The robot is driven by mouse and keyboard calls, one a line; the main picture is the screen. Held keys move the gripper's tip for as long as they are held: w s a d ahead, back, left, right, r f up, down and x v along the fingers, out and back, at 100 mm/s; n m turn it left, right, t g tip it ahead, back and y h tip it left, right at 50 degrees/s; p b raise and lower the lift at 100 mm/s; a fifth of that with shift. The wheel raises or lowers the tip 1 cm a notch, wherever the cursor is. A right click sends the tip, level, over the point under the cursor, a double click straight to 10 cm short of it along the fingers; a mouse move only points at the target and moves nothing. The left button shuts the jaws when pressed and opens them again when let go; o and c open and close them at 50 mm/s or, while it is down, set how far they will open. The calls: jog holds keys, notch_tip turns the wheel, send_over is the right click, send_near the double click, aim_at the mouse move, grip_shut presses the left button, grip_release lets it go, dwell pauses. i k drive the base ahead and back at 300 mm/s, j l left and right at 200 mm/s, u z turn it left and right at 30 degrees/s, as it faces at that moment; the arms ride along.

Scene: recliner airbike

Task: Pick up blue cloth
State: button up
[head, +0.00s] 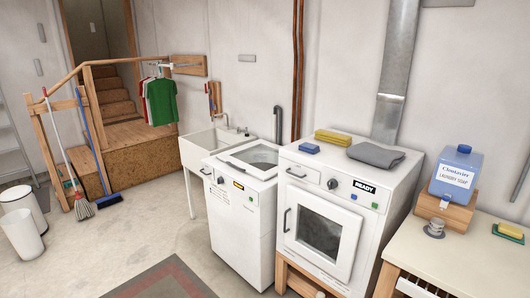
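A small blue cloth (309,148), folded flat, lies on the top of the white front-loading machine (388,182), near its left front edge. A yellow folded cloth (333,137) lies just behind and to the right of it. A larger grey cloth (376,155) lies further right on the same top. The blue cloth is in plain view with nothing covering it. My gripper does not show in the head view.
A top-loading washer (240,197) stands left of the machine, with a sink (203,151) beyond it. At right, a pale table (460,256) bears a blue soap container (456,174). A rug (165,280) lies on the open floor in front.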

aim_at(306, 147)
jog(key=i+z, duration=0.1)
jog(key=i, duration=0.45)
jog(key=i+j+z, duration=0.1)
jog(key=i, duration=0.45)
jog(key=i+j+z, duration=0.15)
jog(key=i, duration=0.4)
jog(key=i+j+z, duration=0.1)
jog(key=i, duration=0.4)
jog(key=j, duration=0.1)
